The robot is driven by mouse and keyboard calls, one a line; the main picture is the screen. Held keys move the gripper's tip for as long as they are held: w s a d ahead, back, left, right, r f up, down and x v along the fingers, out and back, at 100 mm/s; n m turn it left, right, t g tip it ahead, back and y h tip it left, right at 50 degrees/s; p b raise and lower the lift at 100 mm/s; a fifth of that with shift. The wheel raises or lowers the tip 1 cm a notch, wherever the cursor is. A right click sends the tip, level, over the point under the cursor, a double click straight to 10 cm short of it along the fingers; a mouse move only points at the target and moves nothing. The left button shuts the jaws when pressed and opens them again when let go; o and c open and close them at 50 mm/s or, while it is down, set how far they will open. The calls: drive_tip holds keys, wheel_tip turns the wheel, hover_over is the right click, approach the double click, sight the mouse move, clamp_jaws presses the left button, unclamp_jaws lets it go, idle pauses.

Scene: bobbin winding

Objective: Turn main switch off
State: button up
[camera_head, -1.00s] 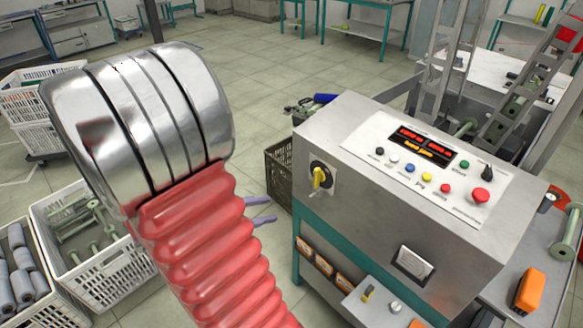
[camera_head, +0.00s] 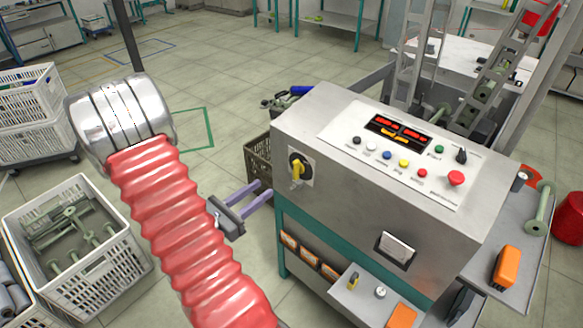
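The main switch (camera_head: 297,168) is a yellow rotary handle on a black round base. It sits on a pale plate on the left part of the grey control cabinet's front face (camera_head: 345,200). Its handle stands roughly upright, tilted slightly. My gripper (camera_head: 266,188) shows two purple fingers reaching from a dark block toward the cabinet. The fingers are apart with nothing seen between them. They are left of and slightly below the switch in the picture, and do not appear to touch it. My red ribbed arm sleeve hides part of the gripper's back.
The cabinet's sloped top panel (camera_head: 400,150) carries a red display, several coloured buttons and a red mushroom button (camera_head: 456,178). A dark crate (camera_head: 258,155) stands behind the fingers. White crates with bobbins (camera_head: 125,268) are at left.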

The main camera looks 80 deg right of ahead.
sight(294, 166)
drive_tip(key=shift+s+d, duration=0.1)
drive_tip(key=shift+d, duration=0.05)
drive_tip(key=shift+x, duration=6.75)
drive_tip(key=shift+c, duration=0.7)
